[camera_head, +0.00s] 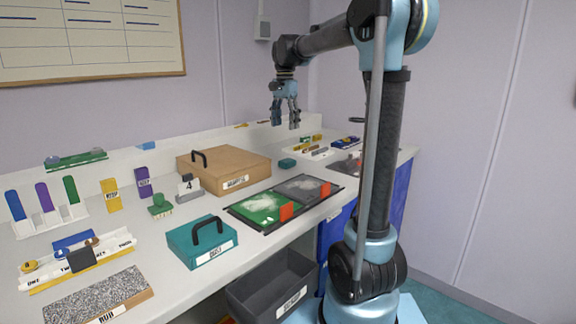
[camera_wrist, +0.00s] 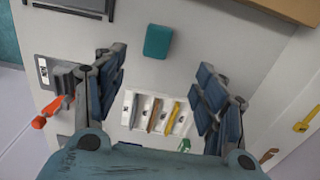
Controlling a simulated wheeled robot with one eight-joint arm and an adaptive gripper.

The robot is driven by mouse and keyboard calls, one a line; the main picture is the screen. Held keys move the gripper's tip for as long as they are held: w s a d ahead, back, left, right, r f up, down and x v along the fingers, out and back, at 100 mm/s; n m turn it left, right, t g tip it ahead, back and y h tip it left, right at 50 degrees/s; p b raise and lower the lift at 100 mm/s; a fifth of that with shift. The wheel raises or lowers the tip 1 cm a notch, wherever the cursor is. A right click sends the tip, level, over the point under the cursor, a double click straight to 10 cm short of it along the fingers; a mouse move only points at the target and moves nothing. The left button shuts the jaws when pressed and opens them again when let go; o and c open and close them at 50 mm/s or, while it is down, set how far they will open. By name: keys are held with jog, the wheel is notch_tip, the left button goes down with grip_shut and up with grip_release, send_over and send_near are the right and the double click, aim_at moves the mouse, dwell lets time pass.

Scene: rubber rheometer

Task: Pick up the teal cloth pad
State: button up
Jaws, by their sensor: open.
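The teal cloth pad (camera_wrist: 159,42) lies flat on the pale bench top, a small rounded rectangle in the upper middle of the wrist view. In the head view the pad (camera_head: 287,163) is beside the right end of the wooden box. My gripper (camera_head: 285,124) hangs above the bench, fingers pointing down, open and empty. In the wrist view the fingers of my gripper (camera_wrist: 162,72) are spread wide. The pad appears beyond and between them, not touching either finger.
A wooden box (camera_head: 224,170) with a black handle stands left of the pad. A dark tray (camera_head: 240,211) with green and grey sections lies in front. A white rack (camera_wrist: 151,116) of coloured pieces sits near the pad. A teal lidded box (camera_head: 202,243) is at the front.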

send_over(288, 160)
notch_tip(288, 160, down, 9)
jog(key=shift+r, duration=0.1)
jog(key=shift+w+f, duration=0.1)
jog(key=shift+f, duration=3.2)
jog(key=c, duration=1)
